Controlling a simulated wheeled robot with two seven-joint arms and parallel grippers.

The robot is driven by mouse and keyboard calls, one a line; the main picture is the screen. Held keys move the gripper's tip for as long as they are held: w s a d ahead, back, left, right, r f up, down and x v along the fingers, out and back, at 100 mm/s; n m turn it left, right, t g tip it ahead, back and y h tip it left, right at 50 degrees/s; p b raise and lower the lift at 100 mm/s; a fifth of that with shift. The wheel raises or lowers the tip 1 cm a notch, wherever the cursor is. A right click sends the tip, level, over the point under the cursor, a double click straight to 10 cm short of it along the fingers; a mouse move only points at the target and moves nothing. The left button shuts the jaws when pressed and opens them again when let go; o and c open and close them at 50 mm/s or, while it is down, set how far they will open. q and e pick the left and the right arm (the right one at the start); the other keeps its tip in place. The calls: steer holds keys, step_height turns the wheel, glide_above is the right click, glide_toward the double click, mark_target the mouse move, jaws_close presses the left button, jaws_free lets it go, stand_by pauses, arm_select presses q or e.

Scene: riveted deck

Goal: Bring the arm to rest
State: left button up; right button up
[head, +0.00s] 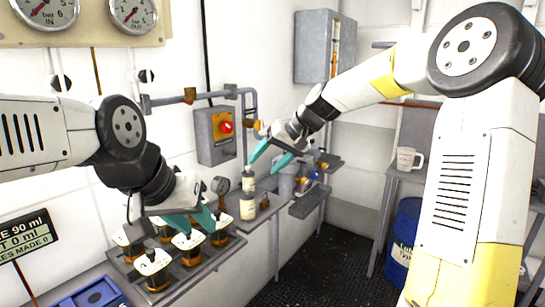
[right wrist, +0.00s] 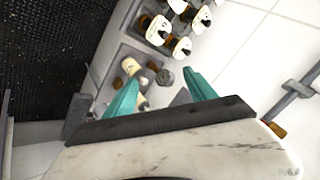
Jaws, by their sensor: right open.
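My right gripper (head: 270,158) is open in the head view, its two teal fingers apart and nothing between them. My left gripper (head: 192,221) is at lower left in the head view, pointing down over several amber jars with white lids. Its teal fingers look apart. Its contact with the jars is hard to tell.
A grey rack (head: 222,250) holds the jars. The pale bottles (head: 248,207) stand on a small shelf by the wall. A grey box with a red button (head: 226,127) and pipes are close by. A white mug (head: 408,159) sits on a right-hand shelf above a blue drum (head: 404,235).

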steer(key=s+d+h, duration=0.1)
steer(key=s+d, duration=0.4)
steer(key=s, duration=0.4)
steer(key=s+d+m+t+h, duration=0.1)
steer(key=s+d, duration=0.4)
steer(key=s, duration=0.5)
steer(key=s+d+t+h, duration=0.1)
steer(key=s+d+h, duration=0.2)
steer(key=s+d, duration=0.3)
steer(key=s, duration=0.4)
steer(key=shift+s+f+m, duration=0.15)
steer(key=shift+m, duration=0.25)
